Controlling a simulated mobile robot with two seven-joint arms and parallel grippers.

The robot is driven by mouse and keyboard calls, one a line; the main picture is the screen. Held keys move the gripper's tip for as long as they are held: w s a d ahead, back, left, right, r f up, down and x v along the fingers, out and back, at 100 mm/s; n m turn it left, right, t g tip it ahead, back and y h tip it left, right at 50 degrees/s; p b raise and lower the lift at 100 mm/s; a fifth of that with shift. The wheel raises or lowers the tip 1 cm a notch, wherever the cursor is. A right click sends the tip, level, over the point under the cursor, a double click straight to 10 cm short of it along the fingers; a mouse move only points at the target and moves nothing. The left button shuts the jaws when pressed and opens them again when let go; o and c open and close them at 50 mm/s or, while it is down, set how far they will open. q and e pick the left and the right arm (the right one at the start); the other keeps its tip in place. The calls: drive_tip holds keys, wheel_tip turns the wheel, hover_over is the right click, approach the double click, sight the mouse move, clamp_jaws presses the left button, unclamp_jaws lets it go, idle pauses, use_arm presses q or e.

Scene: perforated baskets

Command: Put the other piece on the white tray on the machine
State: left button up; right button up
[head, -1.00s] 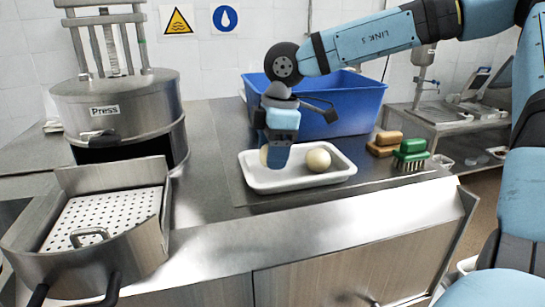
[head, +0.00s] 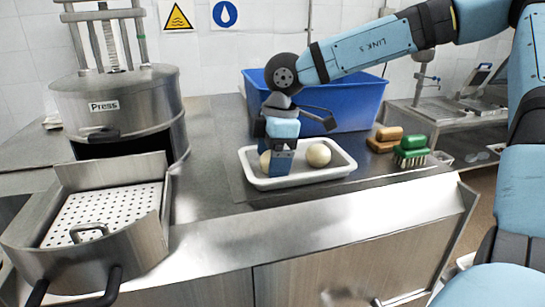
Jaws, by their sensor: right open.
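A white tray (head: 345,172) sits on the steel counter with two round, cream-coloured pieces in it. One piece (head: 318,155) lies clear to the right of my right gripper. The other piece (head: 264,161) lies at the tray's left side, partly hidden behind the gripper. My right gripper (head: 281,168) points down into the tray, open, with its fingers close to the left piece. I cannot tell whether they touch it. The machine is a steel press (head: 120,92); its pulled-out front section (head: 140,242) has a bare perforated plate (head: 105,212). My left gripper is out of view.
A blue bin (head: 350,105) stands behind the tray. Brushes with brown (head: 388,134) and green (head: 413,142) backs lie to its right. The counter between press and tray is clear. A steel bench with a sink stands at the back right.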

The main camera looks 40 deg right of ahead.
drive_tip(key=shift+r, duration=0.4)
wheel_tip(320, 180, up, 11)
drive_tip(key=d+b, duration=0.1)
drive_tip(key=shift+s+d+r+b, duration=0.2)
drive_tip(key=shift+s+d+b, duration=0.1)
drive_tip(key=shift+s, duration=0.15)
